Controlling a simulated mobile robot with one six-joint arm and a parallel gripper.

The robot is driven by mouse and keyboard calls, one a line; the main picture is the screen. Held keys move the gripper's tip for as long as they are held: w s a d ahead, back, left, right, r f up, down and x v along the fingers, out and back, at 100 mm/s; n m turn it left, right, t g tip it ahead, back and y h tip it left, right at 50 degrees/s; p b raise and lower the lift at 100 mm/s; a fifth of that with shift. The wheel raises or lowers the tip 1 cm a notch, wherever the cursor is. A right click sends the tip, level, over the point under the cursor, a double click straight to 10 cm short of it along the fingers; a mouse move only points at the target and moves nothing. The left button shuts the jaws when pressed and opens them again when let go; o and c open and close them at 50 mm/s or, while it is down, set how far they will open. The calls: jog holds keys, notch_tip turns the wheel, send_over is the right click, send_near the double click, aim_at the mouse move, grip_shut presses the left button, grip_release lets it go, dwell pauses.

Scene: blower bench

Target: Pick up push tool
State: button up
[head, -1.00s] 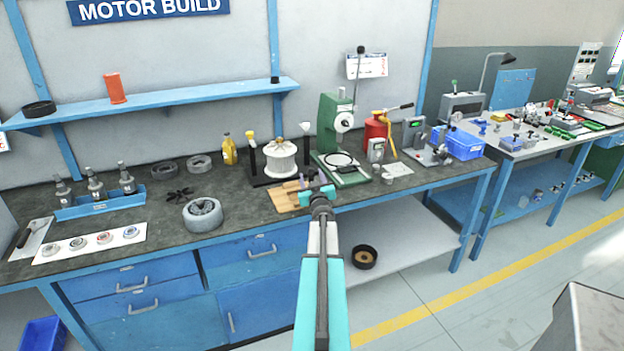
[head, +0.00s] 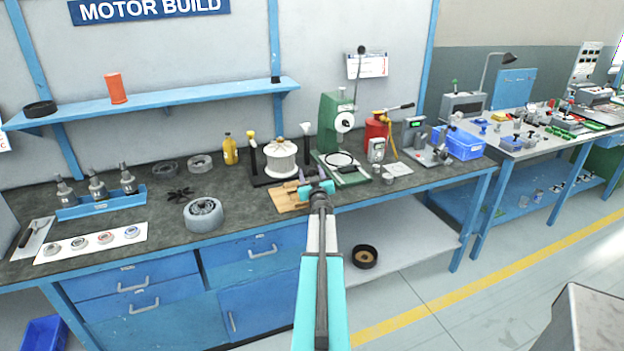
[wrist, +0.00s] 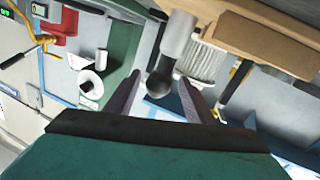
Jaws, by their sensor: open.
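A wooden block (head: 285,204) lies on the bench near its front edge, and it also shows upside down at the top right of the wrist view (wrist: 270,42). A grey cylinder with a dark rounded end, likely the push tool (wrist: 178,42), shows against the block in the wrist view. My gripper (wrist: 160,77) is open, with one finger on each side of the dark end in that view. I cannot tell whether they touch. In the head view my gripper (head: 305,181) is over the block's right side, and the tool is too small to make out.
A green press (head: 335,125) stands behind my gripper to the right. A white spool on a stand (head: 281,160) is just behind the block. A grey motor housing (head: 203,216) sits to the left.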

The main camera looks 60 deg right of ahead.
jog(key=shift+p+x, duration=0.3)
jog(key=shift+x, duration=1.8)
jog(key=shift+s, duration=0.1)
jog(key=c, duration=1.2)
jog(key=shift+r, duration=0.1)
jog(key=s+a+r, duration=0.1)
jog(key=s+a, duration=0.1)
jog(key=s, duration=0.3)
jog(key=s+a+r, duration=0.2)
jog(key=s, duration=0.3)
jog(key=s+a+r+p, duration=0.1)
jog(key=s+a+r, duration=0.1)
jog(key=s, duration=0.2)
jog(key=shift+s, duration=0.4)
